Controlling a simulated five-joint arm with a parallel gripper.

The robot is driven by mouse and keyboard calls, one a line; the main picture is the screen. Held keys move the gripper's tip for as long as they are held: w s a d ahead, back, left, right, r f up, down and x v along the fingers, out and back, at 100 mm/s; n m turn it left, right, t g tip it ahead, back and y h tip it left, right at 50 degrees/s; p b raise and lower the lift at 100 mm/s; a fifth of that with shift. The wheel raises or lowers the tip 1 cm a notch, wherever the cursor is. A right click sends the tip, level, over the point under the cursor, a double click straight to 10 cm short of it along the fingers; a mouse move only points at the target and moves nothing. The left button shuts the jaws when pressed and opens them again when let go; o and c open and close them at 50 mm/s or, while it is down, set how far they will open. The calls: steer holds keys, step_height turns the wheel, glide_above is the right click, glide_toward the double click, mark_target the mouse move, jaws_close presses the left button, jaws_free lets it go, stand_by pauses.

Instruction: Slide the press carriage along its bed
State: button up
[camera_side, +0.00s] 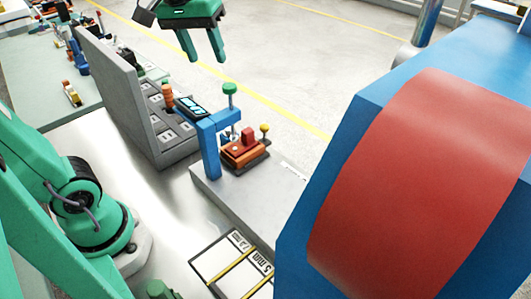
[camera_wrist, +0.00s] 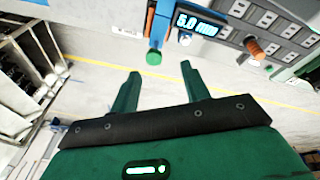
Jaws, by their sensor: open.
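The small press has a blue frame (camera_side: 208,150), a green-topped screw knob (camera_side: 230,89) and a blue lit display (camera_side: 192,106). An orange-red carriage (camera_side: 240,152) sits low beside the frame on a dark bed (camera_side: 252,166). A yellow ball knob (camera_side: 264,128) stands at its right. My green gripper (camera_side: 204,57) is open and empty, raised above and behind the press, clear of the carriage. In the wrist view my gripper's fingers (camera_wrist: 160,70) are apart, with the green knob (camera_wrist: 153,57) beyond them. The display (camera_wrist: 196,23) reads 5.0 mm. I cannot make out the carriage in the wrist view.
A grey rack (camera_side: 125,95) with several slots and an orange-handled tool (camera_side: 167,95) stands left of the press. A marked board (camera_side: 222,262) lies in front. A large blue body with a red panel (camera_side: 420,170) fills the right. Open floor lies behind.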

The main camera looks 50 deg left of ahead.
steer(key=w+d+f+n+g, duration=0.1)
steer(key=w+f+n+g, duration=0.15)
steer(key=w+n, duration=0.4)
steer(key=w+f+n+g, duration=0.2)
steer(key=w+n+g, duration=0.15)
steer(key=w, duration=0.65)
step_height(320, 180, down, 12)
steer(key=t, duration=0.1)
steer(key=shift+f, duration=0.15)
steer(key=shift+s+a+f, duration=0.1)
steer(key=shift+s+f, duration=0.15)
steer(key=shift+f, duration=1)
steer(key=shift+s+d+f, duration=0.1)
steer(key=shift+s+f, duration=0.1)
steer(key=shift+f, duration=1.1)
steer(key=shift+s+a+f, duration=0.1)
steer(key=shift+s+f, duration=0.15)
steer(key=shift+f, duration=1)
jaws_close()
